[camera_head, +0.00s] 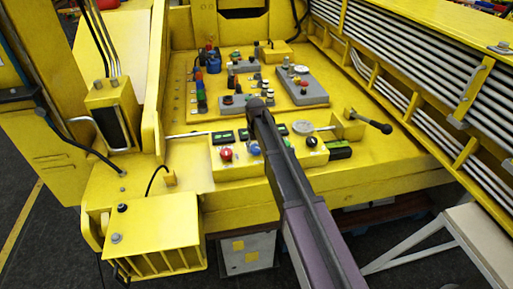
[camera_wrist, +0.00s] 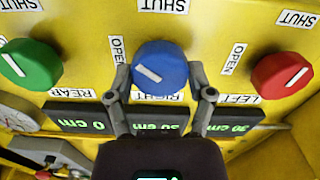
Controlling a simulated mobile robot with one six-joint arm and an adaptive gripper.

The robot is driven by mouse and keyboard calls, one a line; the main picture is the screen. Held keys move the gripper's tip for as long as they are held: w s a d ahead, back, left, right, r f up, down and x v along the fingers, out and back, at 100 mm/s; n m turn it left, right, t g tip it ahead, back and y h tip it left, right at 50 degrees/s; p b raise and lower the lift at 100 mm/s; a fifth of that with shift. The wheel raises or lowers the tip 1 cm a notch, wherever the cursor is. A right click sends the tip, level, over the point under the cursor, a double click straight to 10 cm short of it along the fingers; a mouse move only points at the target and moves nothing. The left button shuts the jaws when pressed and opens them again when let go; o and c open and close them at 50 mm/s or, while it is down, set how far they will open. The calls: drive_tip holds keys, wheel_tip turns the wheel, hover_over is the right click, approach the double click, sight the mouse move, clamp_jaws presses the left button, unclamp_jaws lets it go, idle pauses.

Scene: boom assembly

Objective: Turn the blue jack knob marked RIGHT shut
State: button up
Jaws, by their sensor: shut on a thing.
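The blue knob (camera_wrist: 160,66) is at the middle of the wrist view on a yellow panel, with a white pointer line tilted on its face. A RIGHT label, partly hidden, is under it. SHUT (camera_wrist: 163,5) is printed above it and OPEN (camera_wrist: 118,62) to its left; the lettering appears upside down. My gripper (camera_wrist: 160,75) has one finger on each side of the blue knob and is shut on it. In the head view the blue knob (camera_head: 254,149) shows beside my dark arm, which hides part of the panel; the fingers are not clear there.
In the wrist view a green knob (camera_wrist: 30,64) stands left and a red knob (camera_wrist: 282,74) right. Displays reading 0 cm (camera_wrist: 86,119) and 30 cm (camera_wrist: 236,122) sit below. In the head view a black-knobbed lever (camera_head: 384,127) and a grey control box (camera_head: 299,88) stand nearby.

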drive_tip(key=m, duration=0.5)
drive_tip(key=shift+m, duration=0.3)
drive_tip(key=m, duration=0.4)
drive_tip(key=shift+m, duration=0.3)
drive_tip(key=o, duration=1.1)
drive_tip(key=shift+r, duration=0.15)
